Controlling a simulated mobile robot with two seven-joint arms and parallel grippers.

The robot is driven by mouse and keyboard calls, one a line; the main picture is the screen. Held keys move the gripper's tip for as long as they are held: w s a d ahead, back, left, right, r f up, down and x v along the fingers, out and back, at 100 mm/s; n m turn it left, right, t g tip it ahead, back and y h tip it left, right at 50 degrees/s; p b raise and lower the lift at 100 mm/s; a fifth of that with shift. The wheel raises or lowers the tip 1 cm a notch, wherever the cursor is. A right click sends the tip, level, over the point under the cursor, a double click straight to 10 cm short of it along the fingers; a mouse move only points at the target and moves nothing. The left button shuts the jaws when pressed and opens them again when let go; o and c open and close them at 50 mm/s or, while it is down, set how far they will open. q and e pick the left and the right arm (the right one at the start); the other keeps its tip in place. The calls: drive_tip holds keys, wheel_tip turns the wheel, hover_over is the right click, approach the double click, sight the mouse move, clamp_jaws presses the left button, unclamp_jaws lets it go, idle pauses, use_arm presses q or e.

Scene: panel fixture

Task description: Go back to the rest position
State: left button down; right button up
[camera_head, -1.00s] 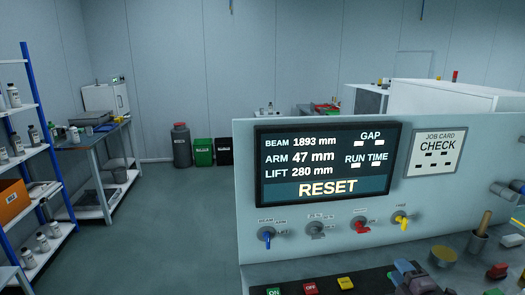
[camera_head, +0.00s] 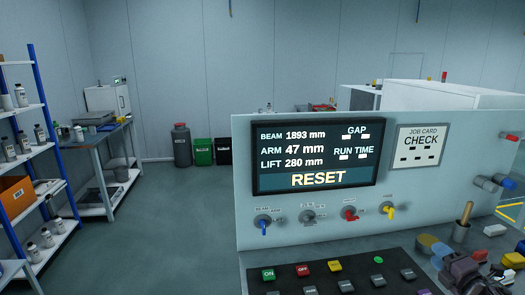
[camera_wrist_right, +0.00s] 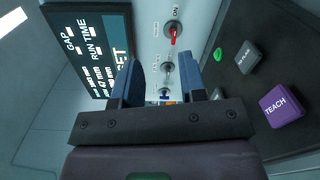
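My right gripper (camera_head: 440,256) shows at the lower right of the head view, at the right end of the button pad. In the right wrist view my right gripper (camera_wrist_right: 160,82) has its two bluish fingers apart, with nothing between them. It hangs in front of the panel and touches no control that I can see. My left gripper is in neither view. The light panel (camera_head: 400,217) carries a screen (camera_head: 315,157) reading BEAM 1893 mm, ARM 47 mm, LIFT 280 mm and RESET.
A row of knobs, with a blue one (camera_head: 263,225), a red one (camera_head: 349,214) and a yellow one (camera_head: 389,210), sticks out below the screen. The button pad (camera_head: 385,262) lies in front. A wooden-handled cup (camera_head: 461,230) stands at right. The floor (camera_head: 180,230) at left is clear.

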drive_tip(key=d+r+n, duration=0.2)
drive_tip(key=d+r, duration=0.3)
drive_tip(key=d, duration=0.1)
drive_tip(key=s+a+f+m+g+h, duration=0.1)
drive_tip(key=s+a+f+m+g, duration=0.1)
drive_tip(key=s+f+m, duration=0.6)
drive_tip(key=s+a+f+m+g+h, duration=0.1)
drive_tip(key=s+a+f+g, duration=0.3)
drive_tip(key=s, duration=0.8)
drive_tip(key=s+f+m+g+h, duration=0.1)
drive_tip(key=s+f+m, duration=0.5)
drive_tip(key=s, duration=0.5)
drive_tip(key=a+f+m, duration=0.3)
drive_tip(key=a+m, duration=0.1)
drive_tip(key=a, duration=0.6)
drive_tip(key=a+f+m, duration=0.3)
drive_tip(key=a+m, duration=0.1)
drive_tip(key=a, duration=0.6)
drive_tip(key=shift+w+a+f+t+y, duration=0.2)
drive_tip(key=shift+w+f+t+y, duration=0.1)
drive_tip(key=shift+t, duration=0.1)
